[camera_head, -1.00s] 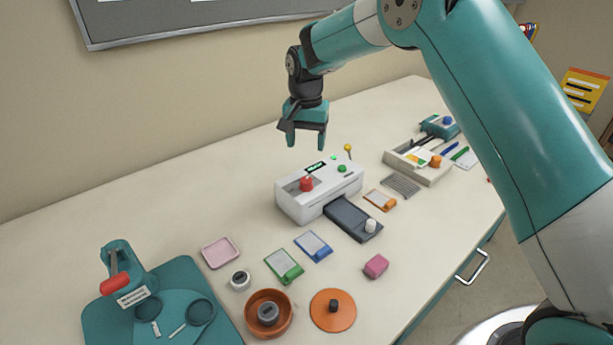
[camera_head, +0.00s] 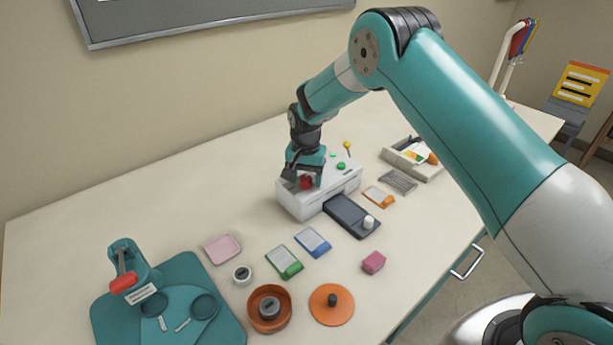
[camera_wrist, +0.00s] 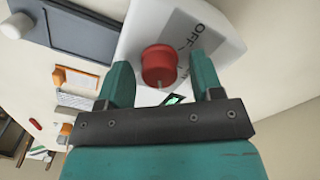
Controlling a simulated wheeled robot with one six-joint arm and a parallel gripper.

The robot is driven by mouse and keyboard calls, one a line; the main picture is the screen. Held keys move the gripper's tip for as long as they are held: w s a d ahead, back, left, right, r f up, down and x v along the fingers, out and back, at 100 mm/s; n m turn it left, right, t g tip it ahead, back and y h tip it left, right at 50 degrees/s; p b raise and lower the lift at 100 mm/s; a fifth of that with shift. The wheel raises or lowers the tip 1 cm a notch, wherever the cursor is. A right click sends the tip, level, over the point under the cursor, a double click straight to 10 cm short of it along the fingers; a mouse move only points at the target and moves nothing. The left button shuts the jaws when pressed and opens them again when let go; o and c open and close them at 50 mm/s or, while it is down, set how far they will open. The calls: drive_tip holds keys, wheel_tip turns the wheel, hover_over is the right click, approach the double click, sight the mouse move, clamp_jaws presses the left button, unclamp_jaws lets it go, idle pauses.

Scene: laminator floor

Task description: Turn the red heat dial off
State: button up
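The red heat dial (camera_head: 306,182) sits on top of the white laminator (camera_head: 315,201), near its left end. The dial also shows in the wrist view (camera_wrist: 159,66), beside a grey label that reads "OFF". My gripper (camera_head: 305,180) is lowered over the dial. In the wrist view its two teal fingers (camera_wrist: 160,75) are spread, one on each side of the dial. Gaps show between the fingers and the dial, so it is not gripped. The gripper partly hides the dial and the laminator's display in the head view.
A green button (camera_head: 341,166) and a yellow-topped post (camera_head: 347,145) are right of the dial. A dark tray (camera_head: 345,212) with a white knob juts from the laminator's front. Cards lie in front. A teal press (camera_head: 135,275) stands at the left.

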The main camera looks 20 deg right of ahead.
drive_tip(key=c, duration=0.8)
drive_tip(key=shift+o, duration=0.2)
drive_tip(key=n+b, duration=0.1)
drive_tip(key=n, duration=0.1)
drive_tip(key=shift+n+b, duration=0.3)
drive_tip(key=shift+n, duration=0.1)
drive_tip(key=shift+n+b, duration=0.65)
drive_tip(key=shift+n, duration=1.25)
drive_tip(key=o, duration=0.9)
